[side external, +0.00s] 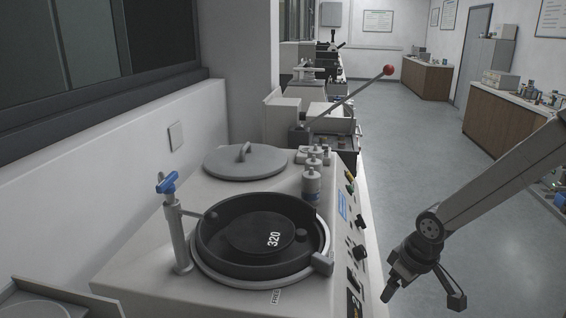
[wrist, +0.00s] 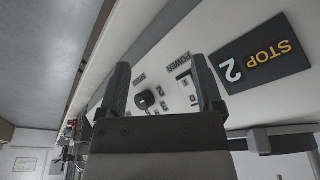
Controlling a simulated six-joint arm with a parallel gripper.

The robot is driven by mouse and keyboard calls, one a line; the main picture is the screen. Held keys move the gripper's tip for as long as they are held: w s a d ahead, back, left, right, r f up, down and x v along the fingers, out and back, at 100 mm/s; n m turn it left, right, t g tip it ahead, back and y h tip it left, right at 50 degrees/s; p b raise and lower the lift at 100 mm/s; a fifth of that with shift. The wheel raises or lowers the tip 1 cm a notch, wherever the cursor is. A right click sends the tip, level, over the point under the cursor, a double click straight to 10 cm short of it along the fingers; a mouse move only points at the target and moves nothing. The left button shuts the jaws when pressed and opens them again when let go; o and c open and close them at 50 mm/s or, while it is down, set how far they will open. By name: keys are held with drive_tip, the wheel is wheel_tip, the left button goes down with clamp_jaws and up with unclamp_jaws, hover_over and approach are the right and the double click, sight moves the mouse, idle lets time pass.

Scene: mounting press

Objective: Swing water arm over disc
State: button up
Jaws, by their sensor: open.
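The disc (side external: 262,238), dark and marked 320, lies in the round black bowl of the grinder (side external: 207,270). The water arm (side external: 178,237) is a grey upright post with a blue tap handle (side external: 168,183) on top, standing at the bowl's left. A short spout (side external: 197,215) reaches from the post to the bowl's left rim; its exact tip is hard to tell. My gripper (side external: 425,300) is open and empty, right of the machine's front panel, well apart from the water arm. In the wrist view my gripper (wrist: 162,85) has its two fingers spread before the panel.
A grey lid (side external: 245,161) with a handle lies behind the bowl. A long lever with a red knob (side external: 389,70) rises farther back. The panel carries knobs and a STOP label (wrist: 262,55). Open floor lies right.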

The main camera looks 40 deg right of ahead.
idle(0.4)
drive_tip(key=shift+c, duration=1)
drive_tip(key=w+a+r+t, duration=0.1)
drive_tip(key=w+r, duration=0.1)
drive_tip(key=w, duration=0.1)
drive_tip(key=w+a+r+t, duration=0.1)
drive_tip(key=w+r+t, duration=0.1)
drive_tip(key=w, duration=0.1)
drive_tip(key=w+a+r+t, duration=0.1)
drive_tip(key=w+r, duration=0.1)
drive_tip(key=w, duration=0.1)
drive_tip(key=shift+w+a+r+n+y, duration=0.15)
drive_tip(key=shift+a+n+y, duration=0.05)
drive_tip(key=shift+n+y, duration=0.1)
drive_tip(key=w+a+r+n+t+y, duration=0.2)
drive_tip(key=w+a+r+t, duration=0.25)
drive_tip(key=w+a, duration=0.2)
drive_tip(key=n+t+y, duration=0.4)
drive_tip(key=y, duration=0.4)
approach(208, 219)
drive_tip(key=x, duration=0.4)
drive_tip(key=shift+w+d+f, duration=0.25)
drive_tip(key=shift+w, duration=0.25)
drive_tip(key=shift+w, duration=0.1)
drive_tip(key=shift+x, duration=3.85)
